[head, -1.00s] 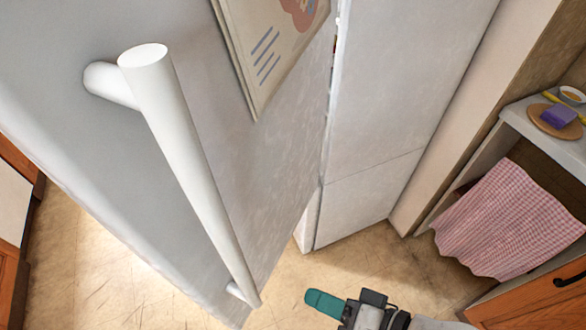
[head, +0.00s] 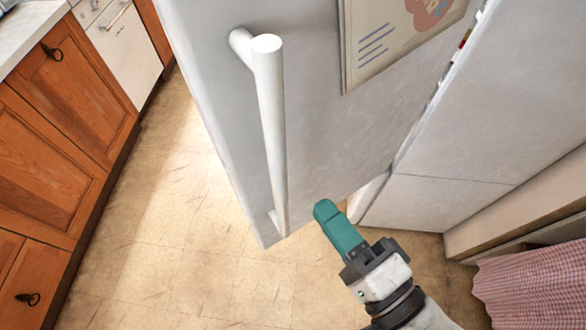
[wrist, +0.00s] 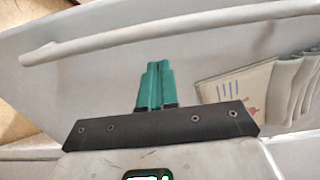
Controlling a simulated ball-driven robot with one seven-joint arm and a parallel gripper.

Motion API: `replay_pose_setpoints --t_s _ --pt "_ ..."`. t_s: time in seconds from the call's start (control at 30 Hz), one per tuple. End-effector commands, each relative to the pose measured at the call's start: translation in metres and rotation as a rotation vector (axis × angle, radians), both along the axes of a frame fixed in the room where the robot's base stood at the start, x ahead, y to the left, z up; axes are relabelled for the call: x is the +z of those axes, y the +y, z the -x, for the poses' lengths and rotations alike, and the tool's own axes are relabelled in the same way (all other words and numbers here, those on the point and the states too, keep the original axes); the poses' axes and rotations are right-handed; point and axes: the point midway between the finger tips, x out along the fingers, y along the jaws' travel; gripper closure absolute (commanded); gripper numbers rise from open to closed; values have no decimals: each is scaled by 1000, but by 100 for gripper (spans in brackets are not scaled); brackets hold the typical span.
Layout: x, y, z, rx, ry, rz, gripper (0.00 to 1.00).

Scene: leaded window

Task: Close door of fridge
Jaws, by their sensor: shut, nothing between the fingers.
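The fridge door (head: 230,110) stands open in the head view, its outer face toward me, with a long white bar handle (head: 272,130) on it. The fridge body (head: 450,150) is behind it at the right, with a gap showing along the door's right edge. My gripper (head: 326,212), with teal fingers, is shut and empty, in front of the lower door face, right of the handle. In the wrist view the shut fingers (wrist: 154,75) point at the door face, below the handle (wrist: 150,38) in the picture. I cannot tell whether they touch the door.
A paper sheet (head: 395,40) hangs on the door face. Orange wooden cabinets (head: 60,130) and a white appliance front (head: 125,50) stand at the left. The tiled floor (head: 170,240) between them and the door is clear. A checked cloth (head: 535,285) hangs at the lower right.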

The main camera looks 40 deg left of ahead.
Motion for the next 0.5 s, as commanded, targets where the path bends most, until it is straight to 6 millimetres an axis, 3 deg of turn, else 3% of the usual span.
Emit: replay_pose_setpoints --t_s 0.5 --pt "3 70 -23 1 1 0 100"
